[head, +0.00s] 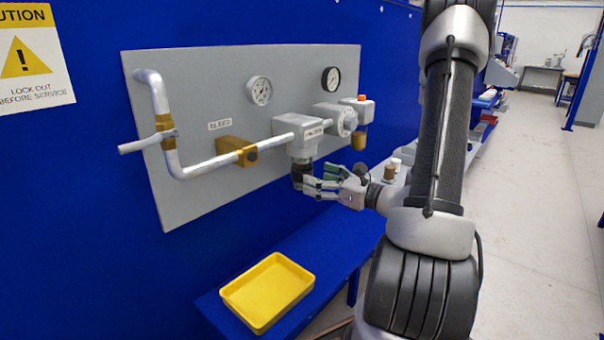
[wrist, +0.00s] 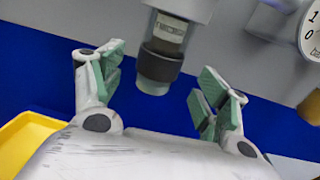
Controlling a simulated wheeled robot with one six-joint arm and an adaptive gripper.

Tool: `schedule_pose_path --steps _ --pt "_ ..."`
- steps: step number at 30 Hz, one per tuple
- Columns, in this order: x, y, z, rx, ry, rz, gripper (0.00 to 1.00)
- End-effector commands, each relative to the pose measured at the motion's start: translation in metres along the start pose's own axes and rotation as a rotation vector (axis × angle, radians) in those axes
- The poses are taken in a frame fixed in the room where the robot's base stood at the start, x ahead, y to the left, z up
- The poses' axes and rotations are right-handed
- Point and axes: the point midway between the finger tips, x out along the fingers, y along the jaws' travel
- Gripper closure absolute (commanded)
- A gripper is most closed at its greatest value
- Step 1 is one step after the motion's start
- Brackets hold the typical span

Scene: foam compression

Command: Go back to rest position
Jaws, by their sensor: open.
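My gripper (head: 318,184) is at the end of my arm, in front of the grey panel (head: 205,95) on the blue wall. In the wrist view my gripper (wrist: 155,85) is open, with its green-padded fingers spread apart. A dark cylindrical fitting (wrist: 158,68) hangs under the grey valve body (head: 303,132) and shows between the fingers. It looks clear of both finger pads. In the head view the fingertips partly overlap the fitting's lower end. Nothing is held.
A yellow tray (head: 268,292) sits empty on the blue bench (head: 335,240) below the panel. The panel carries pipes, a lever handle (head: 147,141) and two gauges (head: 259,90). Small containers (head: 389,172) stand to the right of my gripper. Open floor (head: 535,200) lies at the right.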

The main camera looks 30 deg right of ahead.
Motion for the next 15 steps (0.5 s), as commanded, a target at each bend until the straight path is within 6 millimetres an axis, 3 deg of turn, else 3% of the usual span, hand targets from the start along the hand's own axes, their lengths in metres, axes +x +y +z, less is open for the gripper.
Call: schedule_pose_path --steps 6,15 --pt "-0.042 -0.001 0.0 0.001 0.0 -0.005 0.25" --pt "-0.058 0.0 0.0 -0.001 0.0 0.0 0.25"
